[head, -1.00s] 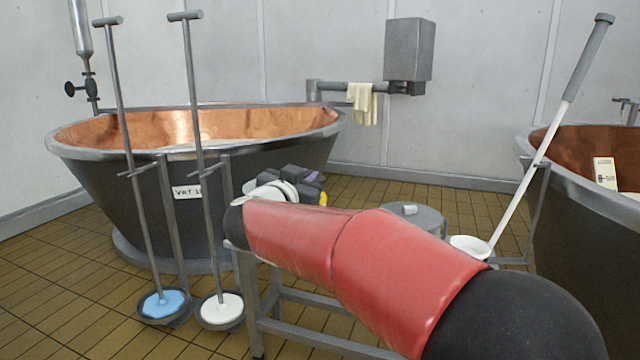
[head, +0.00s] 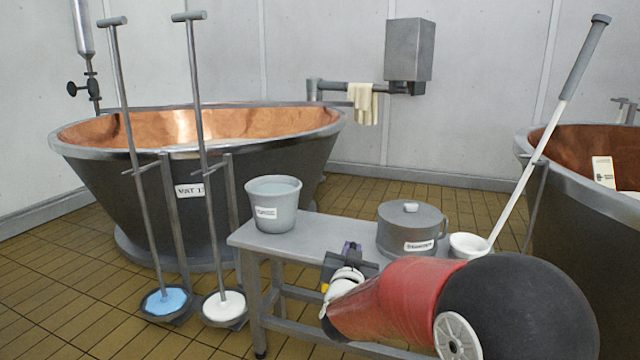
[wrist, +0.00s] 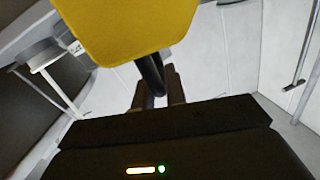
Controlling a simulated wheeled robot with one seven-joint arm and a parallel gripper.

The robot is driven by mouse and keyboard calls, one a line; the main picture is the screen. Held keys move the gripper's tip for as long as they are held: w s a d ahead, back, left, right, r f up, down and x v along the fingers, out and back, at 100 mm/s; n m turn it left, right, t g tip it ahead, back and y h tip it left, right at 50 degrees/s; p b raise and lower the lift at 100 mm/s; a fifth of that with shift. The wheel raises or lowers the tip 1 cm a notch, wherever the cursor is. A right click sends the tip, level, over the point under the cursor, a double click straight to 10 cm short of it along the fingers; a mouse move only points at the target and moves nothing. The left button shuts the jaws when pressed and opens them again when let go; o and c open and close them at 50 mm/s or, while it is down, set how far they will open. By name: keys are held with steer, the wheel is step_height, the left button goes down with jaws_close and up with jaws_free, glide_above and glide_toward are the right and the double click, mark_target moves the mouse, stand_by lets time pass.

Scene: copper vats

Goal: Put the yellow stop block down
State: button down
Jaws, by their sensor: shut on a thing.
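The yellow stop block (wrist: 125,30) fills the top of the wrist view, close to the camera. A dark curved handle on it runs down between the two fingers of my gripper (wrist: 156,86), which is shut on it. In the head view my gripper (head: 347,262) is at the front edge of the grey bench (head: 325,238), between the bucket and the lidded pot. Only a small yellow patch (head: 324,287) shows beside the gripper there. The rest of the block is hidden in that view.
A grey bucket (head: 273,205) stands at the bench's left end. A lidded pot (head: 408,230) and a white ladle bowl (head: 468,244) stand at the right. Bare bench top lies between bucket and pot. Two long-handled tools (head: 128,150) (head: 200,120) stand left, before the copper vat (head: 90,180).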

steer(key=d+f+y, duration=0.1)
steer(key=d+f, duration=0.3)
steer(key=f, duration=0.3)
steer(key=w+d+f+n+y, duration=0.1)
steer(key=d+f, duration=0.3)
steer(key=f, duration=0.4)
steer(key=shift+d+n+y, duration=0.25)
steer(key=shift+n+y, duration=0.05)
steer(key=shift+y, duration=0.1)
